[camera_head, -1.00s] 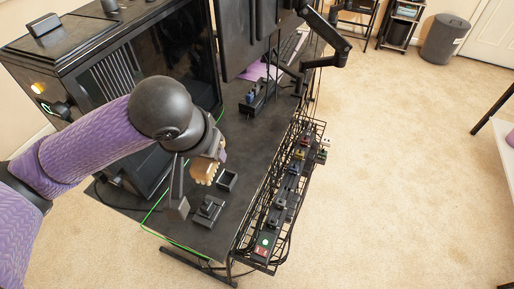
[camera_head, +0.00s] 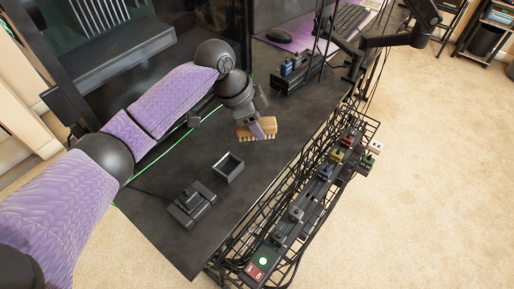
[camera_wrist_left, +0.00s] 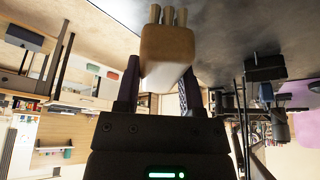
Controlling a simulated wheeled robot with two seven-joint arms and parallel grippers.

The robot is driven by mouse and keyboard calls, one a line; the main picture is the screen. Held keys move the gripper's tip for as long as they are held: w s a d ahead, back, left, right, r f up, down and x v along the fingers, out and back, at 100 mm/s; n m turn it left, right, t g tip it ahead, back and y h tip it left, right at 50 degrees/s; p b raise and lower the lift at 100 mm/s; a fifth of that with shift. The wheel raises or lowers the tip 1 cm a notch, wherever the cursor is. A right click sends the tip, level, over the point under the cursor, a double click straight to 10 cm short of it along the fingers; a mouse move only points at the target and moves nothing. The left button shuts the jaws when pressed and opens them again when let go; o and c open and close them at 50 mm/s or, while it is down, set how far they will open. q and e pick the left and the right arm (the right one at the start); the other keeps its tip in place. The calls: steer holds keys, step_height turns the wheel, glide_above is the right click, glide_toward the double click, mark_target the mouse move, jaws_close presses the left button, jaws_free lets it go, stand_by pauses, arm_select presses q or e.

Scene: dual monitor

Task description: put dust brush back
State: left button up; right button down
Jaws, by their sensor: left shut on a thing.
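The dust brush (camera_head: 263,130) has a tan wooden block and pale bristles that point down in the head view. My left gripper (camera_head: 258,128) is shut on it and holds it over the black desk (camera_head: 160,240). In the left wrist view the brush (camera_wrist_left: 167,48) sits between the two fingers of the left gripper (camera_wrist_left: 160,85), with its bristles at the top edge. A small open black box (camera_head: 228,167) stands on the desk, nearer than the brush. I cannot tell the exact gap between brush and desk. My right gripper is not in view.
A black device (camera_head: 192,204) lies beside the open box. A black holder with blue items (camera_head: 290,72) stands farther back. A wire basket with a power strip (camera_head: 310,200) runs along the desk's right edge. A monitor arm (camera_head: 400,38) and keyboard (camera_head: 350,20) are at the back.

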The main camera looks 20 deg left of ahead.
arm_select(q)
step_height(320, 180, down, 6)
steer(key=b, duration=0.2)
steer(key=shift+f+b, duration=0.1)
steer(key=shift+b, duration=0.2)
steer(key=o, duration=1.1)
steer(key=shift+o, duration=0.2)
